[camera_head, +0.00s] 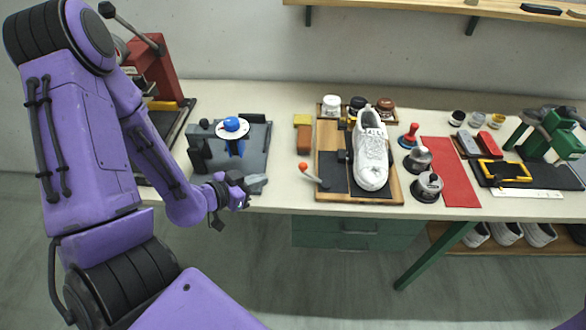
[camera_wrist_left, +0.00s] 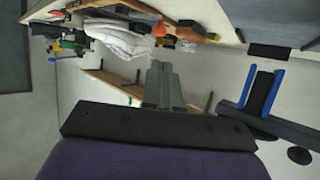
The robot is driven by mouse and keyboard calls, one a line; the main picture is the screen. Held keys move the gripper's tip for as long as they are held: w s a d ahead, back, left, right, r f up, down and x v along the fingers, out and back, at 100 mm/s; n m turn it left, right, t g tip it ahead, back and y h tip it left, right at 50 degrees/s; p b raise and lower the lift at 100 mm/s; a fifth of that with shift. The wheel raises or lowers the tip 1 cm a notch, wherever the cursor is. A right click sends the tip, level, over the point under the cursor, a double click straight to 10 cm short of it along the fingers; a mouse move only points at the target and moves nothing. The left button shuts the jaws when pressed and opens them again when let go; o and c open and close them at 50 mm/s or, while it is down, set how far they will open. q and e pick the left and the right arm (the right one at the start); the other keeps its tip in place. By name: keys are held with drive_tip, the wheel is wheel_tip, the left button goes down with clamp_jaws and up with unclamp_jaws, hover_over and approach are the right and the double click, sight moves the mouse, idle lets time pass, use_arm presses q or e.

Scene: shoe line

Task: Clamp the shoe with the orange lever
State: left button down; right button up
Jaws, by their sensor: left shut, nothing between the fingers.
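A white shoe (camera_head: 371,165) lies on a wooden board with a dark mat (camera_head: 332,174), toe toward the table's front edge. The lever (camera_head: 314,178) with an orange knob (camera_head: 303,166) sticks out at the board's left side. In the left wrist view the orange knob (camera_wrist_left: 159,29) shows beyond the fingers, beside the white shoe (camera_wrist_left: 122,40). My left gripper (camera_head: 257,183) is shut and empty at the table's front edge, left of the lever and apart from it. Its closed fingers (camera_wrist_left: 161,85) also show in the left wrist view. My right gripper is out of view.
A grey fixture (camera_head: 258,142) with a blue knob (camera_head: 231,124) stands behind my left gripper. Brushes and metal-topped pots (camera_head: 427,187) and a red mat (camera_head: 452,172) lie right of the board. An orange-brown block (camera_head: 304,140) stands behind the lever.

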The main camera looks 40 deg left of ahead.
sight(300, 167)
use_arm(q)
drive_tip(key=b+x, duration=0.2)
drive_tip(key=b, duration=0.1)
drive_tip(key=f+b+x, duration=0.1)
drive_tip(key=b+x, duration=0.2)
drive_tip(key=b, duration=0.1)
drive_tip(key=shift+s+b, duration=0.25)
drive_tip(key=shift+b, duration=0.05)
drive_tip(key=x, duration=0.5)
drive_tip(key=r+x, duration=0.1)
drive_tip(key=x, duration=0.2)
drive_tip(key=shift+w+p, duration=0.3)
drive_tip(key=shift+p, duration=0.1)
drive_tip(key=shift+w+d+f, duration=0.15)
drive_tip(key=shift+w+f, duration=0.05)
drive_tip(key=shift+w, duration=0.15)
